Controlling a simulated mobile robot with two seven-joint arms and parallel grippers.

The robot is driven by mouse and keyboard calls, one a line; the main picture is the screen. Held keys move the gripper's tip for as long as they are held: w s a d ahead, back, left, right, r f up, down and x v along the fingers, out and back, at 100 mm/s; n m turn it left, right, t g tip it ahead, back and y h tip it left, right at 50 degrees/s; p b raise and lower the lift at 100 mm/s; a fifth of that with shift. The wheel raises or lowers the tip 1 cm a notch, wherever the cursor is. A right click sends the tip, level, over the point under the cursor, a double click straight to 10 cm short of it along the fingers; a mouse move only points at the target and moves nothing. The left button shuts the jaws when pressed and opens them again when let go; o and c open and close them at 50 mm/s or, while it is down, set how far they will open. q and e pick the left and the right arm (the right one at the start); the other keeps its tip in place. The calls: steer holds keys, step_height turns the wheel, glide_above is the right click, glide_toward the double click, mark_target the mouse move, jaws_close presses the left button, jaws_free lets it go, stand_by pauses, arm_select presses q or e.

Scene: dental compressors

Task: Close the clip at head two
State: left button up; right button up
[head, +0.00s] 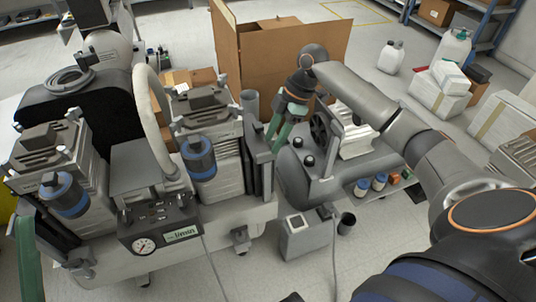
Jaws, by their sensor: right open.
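A dental compressor unit fills the left half of the head view. It has two finned heads, a nearer left one (55,165) and a farther right one (208,125), each with a dark top and a blue-banded cylinder in front. Small pale parts show at the edges of both tops. Which of them is the clip, and how it stands, is too small to tell. No label shows which head is two. My right gripper (278,128) has green fingers. It is open and empty, pointing down just right of the right head and apart from its top. My left gripper is not recognisable.
A gauge panel (160,228) sits at the unit's front, and a pale hose (155,115) arches between the heads. A grey tank (320,180) with a flywheel stands right of the gripper. A cardboard box (285,55) is behind. A green strip (27,260) shows at the left edge.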

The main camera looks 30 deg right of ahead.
mark_target(267, 153)
steer(key=b+x, duration=0.1)
steer(key=x, duration=0.3)
steer(key=shift+f, duration=0.1)
steer(key=shift+c, duration=0.3)
jaws_close()
